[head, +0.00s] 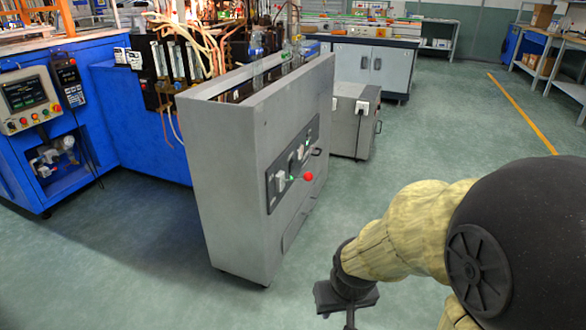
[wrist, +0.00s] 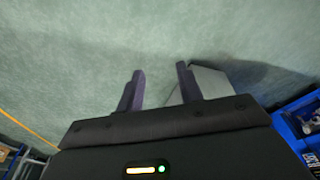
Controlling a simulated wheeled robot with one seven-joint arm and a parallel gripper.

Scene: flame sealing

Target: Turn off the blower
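No label marks the blower. A tall grey cabinet (head: 235,180) stands in the middle of the head view. Its right side bears a dark control panel (head: 291,171) with pale switches, small green lights and a red knob (head: 308,176). A smaller grey metal box (head: 352,118) stands behind it. My gripper (head: 349,318) is low over the floor, right of the cabinet and apart from it. In the wrist view my gripper (wrist: 160,70) is open, with nothing between its two fingers. A grey thing (wrist: 208,84) shows partly behind the right finger; I cannot tell which it is.
A blue machine (head: 130,105) with a screen panel (head: 30,95) fills the left, with hoses and tubes above. Glass bottles (head: 257,50) stand at the cabinet's open top. A grey workbench (head: 372,62) is behind. Green floor (head: 450,125) with a yellow line is clear to the right.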

